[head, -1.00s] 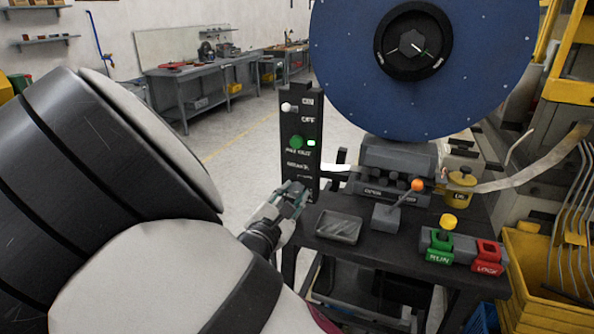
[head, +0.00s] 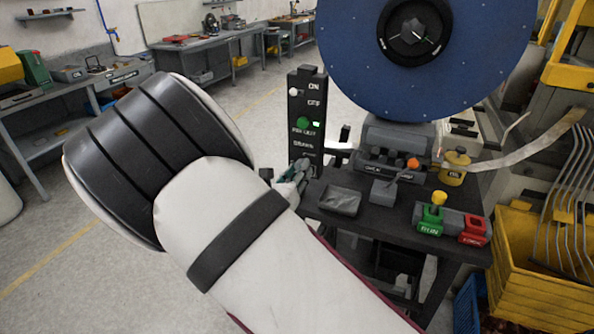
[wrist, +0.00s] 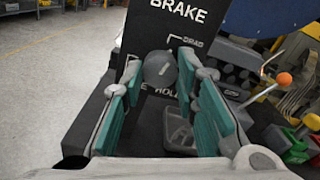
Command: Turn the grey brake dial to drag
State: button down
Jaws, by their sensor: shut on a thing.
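The grey brake dial (wrist: 160,70) sits on the black control panel (wrist: 158,25) under the word BRAKE. My gripper (wrist: 159,74) is shut on the dial, with a teal-padded finger at each side. I cannot tell exactly where the dial's pointer is. In the head view my gripper (head: 291,178) is at the foot of the upright panel (head: 307,110) and hides the dial.
The panel's white switch (head: 293,91) and green button (head: 303,123) are above my gripper. A dark tray (head: 340,200), an orange-tipped lever (head: 412,163) and the green RUN (head: 431,220) and red LOCK (head: 473,231) blocks are to the right. A large blue disc (head: 480,60) stands behind.

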jog(key=shift+n+p, duration=0.35)
jog(key=shift+n, duration=1.25)
jog(key=c, duration=1.2)
grip_release()
jog(key=shift+c, duration=0.2)
jog(key=shift+s, duration=0.1)
jog(key=v, duration=1.1)
jog(key=shift+s+a, duration=0.15)
jog(key=shift+s, duration=0.25)
